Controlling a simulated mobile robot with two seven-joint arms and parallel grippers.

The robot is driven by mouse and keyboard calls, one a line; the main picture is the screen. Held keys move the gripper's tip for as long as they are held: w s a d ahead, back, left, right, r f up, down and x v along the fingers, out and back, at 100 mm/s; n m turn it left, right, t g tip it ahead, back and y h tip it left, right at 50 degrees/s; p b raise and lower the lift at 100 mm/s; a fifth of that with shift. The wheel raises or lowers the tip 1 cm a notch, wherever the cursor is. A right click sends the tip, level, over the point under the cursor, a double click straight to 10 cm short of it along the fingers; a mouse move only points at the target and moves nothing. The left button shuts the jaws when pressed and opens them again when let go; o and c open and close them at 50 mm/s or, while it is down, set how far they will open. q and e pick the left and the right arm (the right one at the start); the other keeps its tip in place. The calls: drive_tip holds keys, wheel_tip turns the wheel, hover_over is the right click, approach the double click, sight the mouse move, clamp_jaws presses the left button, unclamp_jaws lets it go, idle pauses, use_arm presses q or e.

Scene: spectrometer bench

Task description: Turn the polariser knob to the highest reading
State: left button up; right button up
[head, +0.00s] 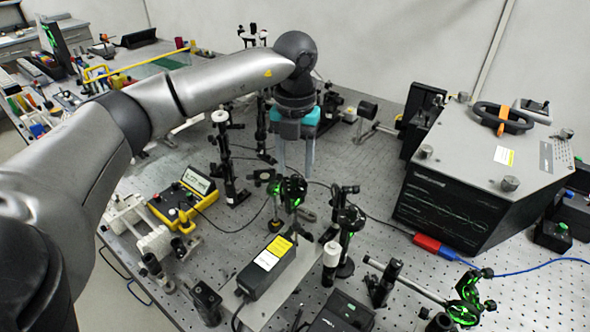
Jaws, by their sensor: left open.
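My left gripper (295,166) points straight down over the optical bench (535,290), with its two fingers apart and nothing visible between them. Just below and in front of it stands a dark round mount with green-lit parts (292,190) on a post. I cannot tell from this view whether the fingers touch it. A similar green-lit mount (350,217) stands to its right. I cannot tell which one carries the polariser knob. A yellow meter (180,203) with a lit display lies to the left; its reading is too small to read. My right gripper is not in view.
A black laser box with a yellow label (266,266) is in front of the mounts. A large grey instrument with a dark screen (452,205) stands at the right. A tall black post (226,160) stands left of the gripper. Another green-lit mount (468,300) is at lower right.

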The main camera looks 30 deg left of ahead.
use_arm(q)
drive_tip(key=shift+f, duration=1)
clamp_jaws()
